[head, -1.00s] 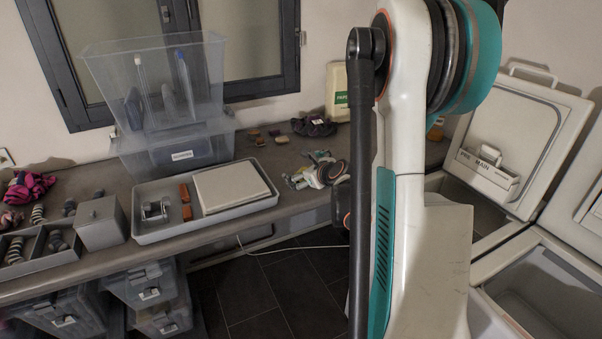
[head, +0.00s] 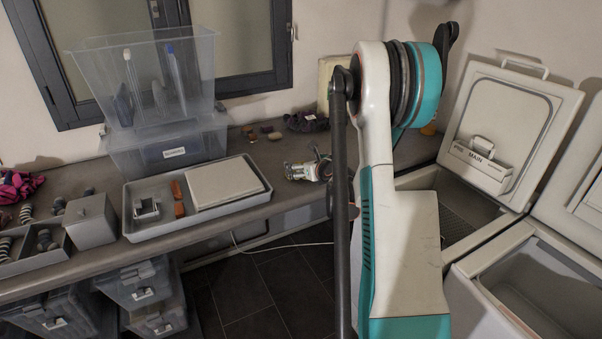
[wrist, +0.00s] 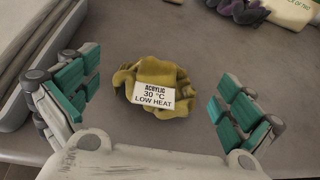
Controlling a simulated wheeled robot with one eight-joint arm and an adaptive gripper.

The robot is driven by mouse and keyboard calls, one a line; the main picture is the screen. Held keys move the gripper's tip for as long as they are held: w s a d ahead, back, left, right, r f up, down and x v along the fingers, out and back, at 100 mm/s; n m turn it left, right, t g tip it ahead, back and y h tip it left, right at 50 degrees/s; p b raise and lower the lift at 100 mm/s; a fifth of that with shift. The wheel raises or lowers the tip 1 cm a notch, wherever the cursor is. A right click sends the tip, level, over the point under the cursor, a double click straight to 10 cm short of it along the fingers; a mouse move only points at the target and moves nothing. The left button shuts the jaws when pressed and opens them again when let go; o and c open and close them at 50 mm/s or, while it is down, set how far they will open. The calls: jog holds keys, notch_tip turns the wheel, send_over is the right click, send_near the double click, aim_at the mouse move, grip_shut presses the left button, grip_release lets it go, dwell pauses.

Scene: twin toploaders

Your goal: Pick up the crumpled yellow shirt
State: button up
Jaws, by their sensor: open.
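The crumpled yellow shirt (wrist: 150,76) lies on the grey counter in the wrist view, a mustard-yellow lump. A white tag on it reads "ACRYLIC 30 °C LOW HEAT". My gripper (wrist: 153,88) is open, with green-padded fingers to the left and right of the shirt. Neither finger appears to touch it, and counter shows on both sides. In the head view my gripper (head: 306,170) is over the counter, right of the grey tray. I cannot pick out the yellow shirt for certain there; my gripper and arm may hide it.
The grey tray (head: 130,221) with a pale flat panel lies to the left. A dark purple garment (head: 306,122) and several small lumps lie behind my gripper. Stacked clear bins (head: 165,155) stand at the back left. Open toploaders (head: 478,240) stand to the right.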

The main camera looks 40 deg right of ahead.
jog(key=b+x, duration=0.1)
jog(key=x, duration=0.1)
jog(key=b+x, duration=0.1)
jog(key=x, duration=0.2)
jog(key=shift+s+f, duration=0.1)
jog(key=shift+f, duration=0.25)
jog(key=shift+r, duration=0.1)
jog(key=c, duration=0.8)
jog(key=shift+r, duration=0.1)
